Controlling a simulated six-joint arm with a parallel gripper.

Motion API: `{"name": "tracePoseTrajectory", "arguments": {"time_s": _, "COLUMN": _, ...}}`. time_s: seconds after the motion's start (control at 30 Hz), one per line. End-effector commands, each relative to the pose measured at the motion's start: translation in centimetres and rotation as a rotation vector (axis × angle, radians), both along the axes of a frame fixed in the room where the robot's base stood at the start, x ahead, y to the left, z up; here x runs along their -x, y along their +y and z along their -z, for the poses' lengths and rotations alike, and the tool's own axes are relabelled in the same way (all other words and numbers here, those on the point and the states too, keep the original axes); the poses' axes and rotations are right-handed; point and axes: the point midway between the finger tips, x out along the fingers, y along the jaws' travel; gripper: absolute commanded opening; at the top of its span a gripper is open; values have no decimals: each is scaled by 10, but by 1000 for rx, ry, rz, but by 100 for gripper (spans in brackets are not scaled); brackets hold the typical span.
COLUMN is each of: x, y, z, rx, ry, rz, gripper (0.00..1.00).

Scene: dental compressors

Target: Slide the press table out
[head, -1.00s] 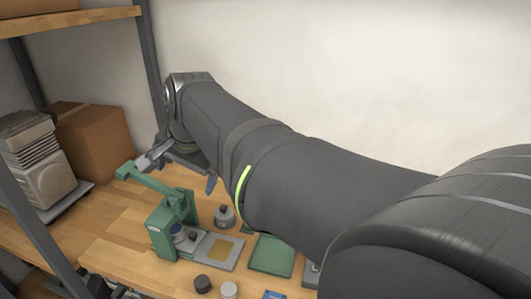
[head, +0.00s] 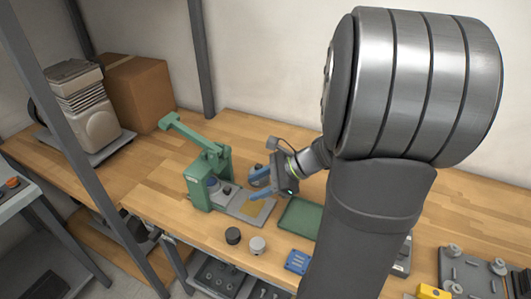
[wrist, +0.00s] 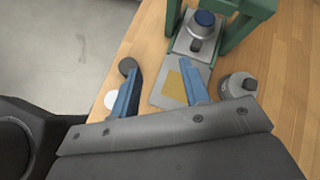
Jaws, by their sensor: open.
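The green press (head: 208,178) stands on the wooden bench with its lever arm raised. Its flat grey press table (head: 238,210), with a yellowish square on it, reaches out to the right from the frame. It also shows in the wrist view (wrist: 160,91). A metal piece with a blue top (wrist: 204,19) sits inside the press frame. My gripper (head: 257,184) is open, with its two blue fingers pointing at the press.
A black cylinder (head: 233,236) and a pale cylinder (head: 257,245) stand in front of the plate. A grey knobbed part (wrist: 238,86) is close to one finger. A green tray (head: 290,214) and a blue block (head: 298,262) lie to the right.

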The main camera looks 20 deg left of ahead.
Motion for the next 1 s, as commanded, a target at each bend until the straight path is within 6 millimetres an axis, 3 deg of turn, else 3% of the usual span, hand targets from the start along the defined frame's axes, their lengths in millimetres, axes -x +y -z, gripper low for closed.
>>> {"name": "tracePoseTrajectory", "arguments": {"time_s": 0.03, "x": -6, "y": -11, "z": 12, "rx": -45, "ry": 75, "rz": 97, "gripper": 42}}
{"name": "tracePoseTrajectory", "arguments": {"time_s": 0.2, "x": -25, "y": -34, "z": 30, "rx": -174, "ry": 226, "rz": 350, "gripper": 42}}
{"name": "tracePoseTrajectory", "arguments": {"time_s": 0.43, "x": -35, "y": -45, "z": 39, "rx": -237, "ry": 287, "rz": 477, "gripper": 42}}
{"name": "tracePoseTrajectory", "arguments": {"time_s": 0.67, "x": -34, "y": -22, "z": 48, "rx": -237, "ry": 288, "rz": 473, "gripper": 42}}
{"name": "tracePoseTrajectory", "arguments": {"time_s": 1.0, "x": -34, "y": 31, "z": 70, "rx": -236, "ry": 288, "rz": 472, "gripper": 42}}
